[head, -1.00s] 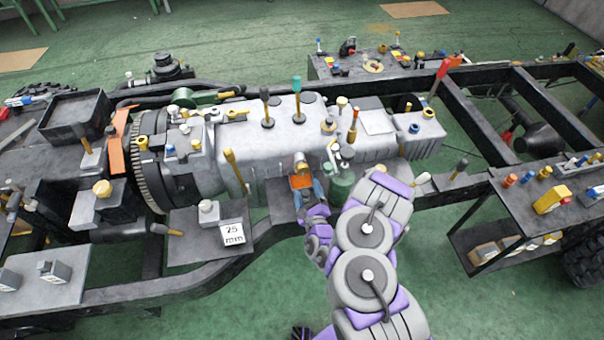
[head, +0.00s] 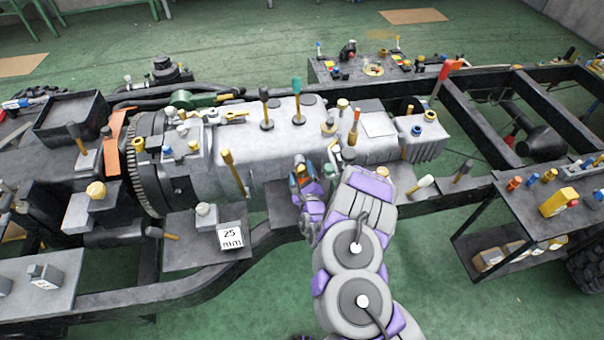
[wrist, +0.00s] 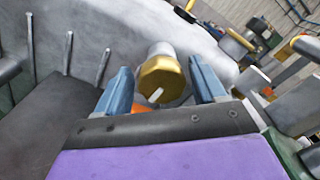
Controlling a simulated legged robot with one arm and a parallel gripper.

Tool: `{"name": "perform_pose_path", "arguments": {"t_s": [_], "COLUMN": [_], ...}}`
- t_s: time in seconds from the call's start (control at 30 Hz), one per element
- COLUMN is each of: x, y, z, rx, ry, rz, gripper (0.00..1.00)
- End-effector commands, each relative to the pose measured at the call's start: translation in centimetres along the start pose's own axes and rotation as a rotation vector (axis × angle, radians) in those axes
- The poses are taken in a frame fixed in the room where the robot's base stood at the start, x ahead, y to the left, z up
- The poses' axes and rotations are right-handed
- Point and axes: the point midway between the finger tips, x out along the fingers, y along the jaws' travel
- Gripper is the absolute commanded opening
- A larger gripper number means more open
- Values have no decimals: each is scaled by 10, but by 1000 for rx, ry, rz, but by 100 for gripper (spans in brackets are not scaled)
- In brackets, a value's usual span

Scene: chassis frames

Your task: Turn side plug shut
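The side plug (wrist: 161,78) shows in the wrist view as a brass-coloured hexagonal head with a white mark, on a pale round boss. It sticks out from the side of the grey gearbox housing (head: 290,141). My gripper (wrist: 162,88) is open, with one blue finger on each side of the plug. There are gaps between the plug and both fingers. In the head view my gripper (head: 302,174) is at the near side of the housing, and my wrist hides the plug there.
A dark side shelf (head: 190,250) carries a block and a "25 mm" card (head: 231,237). A dark frame rail (head: 270,242) runs below. Green floor lies in front.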

Motion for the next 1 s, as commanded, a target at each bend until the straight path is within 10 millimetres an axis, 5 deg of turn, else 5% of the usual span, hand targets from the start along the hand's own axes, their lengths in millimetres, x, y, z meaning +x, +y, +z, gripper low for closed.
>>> {"name": "perform_pose_path", "arguments": {"t_s": [0.5, 1.0], "x": [0, 0], "y": [1, 3], "z": [1, 0], "rx": [-1, 74], "ry": [-1, -4], "rz": [2, 1], "gripper": [20, 20]}}
